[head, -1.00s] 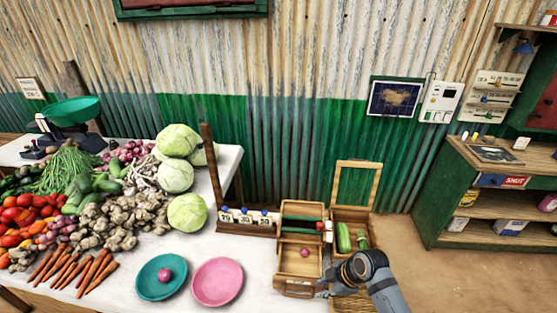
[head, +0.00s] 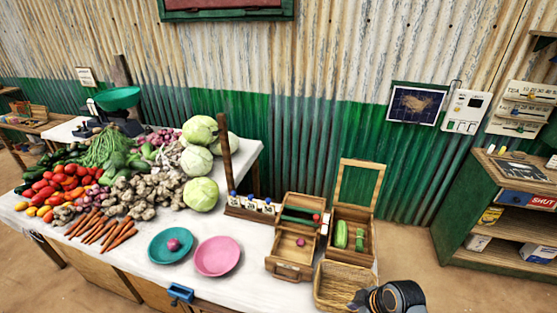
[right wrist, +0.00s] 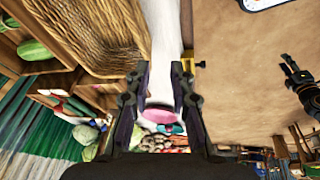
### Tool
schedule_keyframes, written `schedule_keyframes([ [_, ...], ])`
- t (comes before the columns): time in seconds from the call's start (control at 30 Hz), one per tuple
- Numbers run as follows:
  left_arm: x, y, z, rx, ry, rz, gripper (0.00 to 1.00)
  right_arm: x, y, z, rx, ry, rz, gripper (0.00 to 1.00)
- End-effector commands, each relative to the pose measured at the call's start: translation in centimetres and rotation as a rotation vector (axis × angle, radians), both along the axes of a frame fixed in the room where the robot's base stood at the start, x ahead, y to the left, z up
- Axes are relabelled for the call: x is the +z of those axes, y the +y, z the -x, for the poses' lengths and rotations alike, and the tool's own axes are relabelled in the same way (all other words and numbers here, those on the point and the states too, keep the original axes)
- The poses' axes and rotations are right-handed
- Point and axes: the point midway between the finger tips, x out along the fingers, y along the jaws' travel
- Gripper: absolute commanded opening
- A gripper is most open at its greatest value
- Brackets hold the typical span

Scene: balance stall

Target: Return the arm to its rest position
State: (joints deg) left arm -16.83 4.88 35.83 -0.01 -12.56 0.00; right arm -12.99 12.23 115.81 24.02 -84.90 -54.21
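My right arm shows at the bottom right of the head view, beside the wicker basket (head: 330,285) at the table's near right corner. Its gripper (head: 358,301) is mostly hidden there by the wrist. In the right wrist view the right gripper (right wrist: 161,85) has its two dark fingers apart, with nothing between them but the table and pink plate beyond. My left arm is not in the head view. A dark jointed part at the right of the right wrist view looks like my left gripper (right wrist: 292,75); its finger state is unclear.
A green shelf (head: 447,215) stands at right. Bare floor (head: 408,262) lies between table and shelf.

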Motion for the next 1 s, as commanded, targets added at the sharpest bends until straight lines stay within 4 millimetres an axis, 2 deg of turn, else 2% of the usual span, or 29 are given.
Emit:
schedule_keyframes([
  [0.13, 0.1, 0.2, -0.5, -0.001, -0.008, -0.002, 0.4, 0.7, -0.3, 2.2, -0.177, 0.03, 0.008, 0.22],
  [0.47, -0.2, -0.7, 1.2, 0.003, 0.018, 0.009, 0.4, 3.3, -1.9, 6.8, -0.626, 0.055, 0.014, 0.22],
  [0.7, -0.2, -0.7, 1.2, 0.003, 0.018, 0.009, 0.4, 5.8, -3.4, 9.8, -0.955, 0.038, -0.003, 0.22],
  [0.73, -0.2, -0.7, 1.1, 0.003, 0.017, 0.009, 0.4, 5.7, -3.6, 10.0, -0.985, 0.037, -0.003, 0.22],
  [1.0, -0.8, -0.5, 0.9, 0.002, 0.013, 0.006, 0.4, -3.1, -4.3, 8.5, -0.983, 0.07, 0.013, 0.22],
])
